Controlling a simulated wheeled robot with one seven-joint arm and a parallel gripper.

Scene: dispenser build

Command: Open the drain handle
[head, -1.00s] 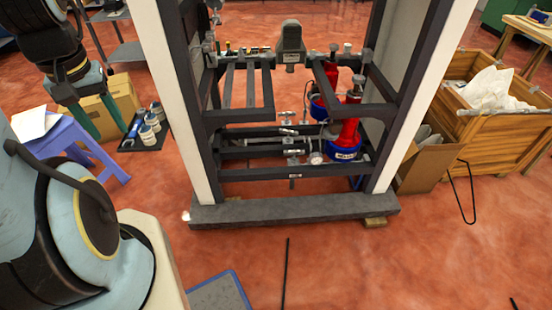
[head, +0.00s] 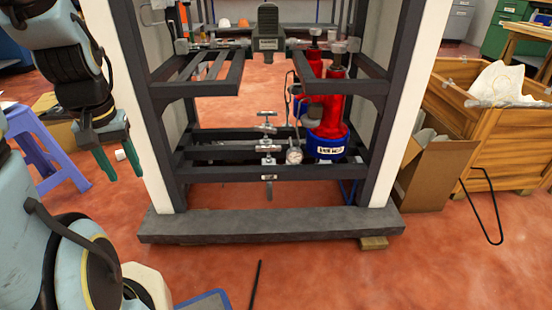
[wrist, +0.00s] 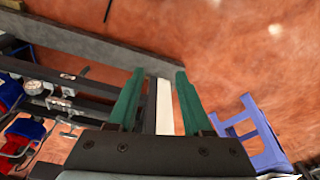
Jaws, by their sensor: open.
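Small metal valve handles stand in a column at the low middle of the dark dispenser frame (head: 330,172): an upper one (head: 267,126), a middle one (head: 267,147) and a lower one (head: 268,179) under the front beam. I cannot tell by label which is the drain handle. A round gauge (head: 294,155) is beside them. My gripper (head: 119,160), with green fingers, is open and empty, left of the frame and apart from the handles. In the wrist view, my gripper (wrist: 160,73) points at a white post (wrist: 164,105); the valves (wrist: 68,90) are to the left.
A red and blue cylinder (head: 328,125) stands right of the valves. A grey base slab (head: 270,225) runs along the frame's foot. A purple stool (head: 42,150) is at left; a cardboard box (head: 430,172) and wooden crate (head: 500,150) are at right. The front floor is mostly clear.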

